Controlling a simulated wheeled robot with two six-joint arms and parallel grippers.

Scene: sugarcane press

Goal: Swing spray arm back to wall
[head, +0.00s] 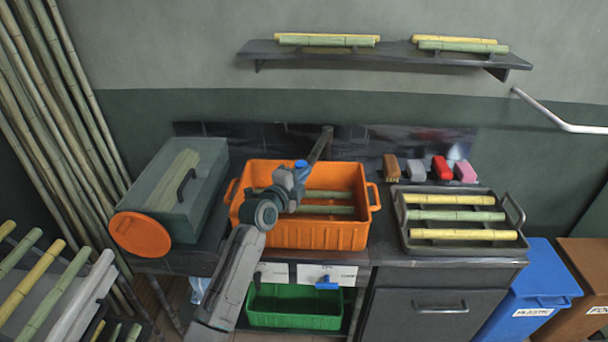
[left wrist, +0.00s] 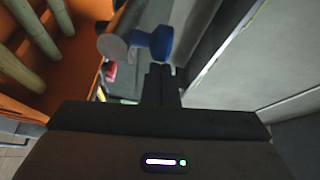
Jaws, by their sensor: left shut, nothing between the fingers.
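My left gripper (head: 321,144) is over the back edge of the orange crate, near the dark backsplash. It shows as a narrow dark shape, and its fingertips are hard to make out. In the left wrist view its black fingers (left wrist: 160,84) are together and empty. A blue cylindrical piece (left wrist: 152,43) joined to a grey round end (left wrist: 112,46) lies just beyond the fingertips; I cannot tell if they touch. This may be part of the spray arm. A bent white tube (head: 558,112) runs along the wall at the right. My right gripper is not seen.
The orange crate (head: 300,237) with green cane pieces stands below my left arm. A lidded grey-green box (head: 150,205) is left of it. A grey tray (head: 410,245) with canes and several brushes or sponges are right. A shelf (head: 390,53) with canes hangs above.

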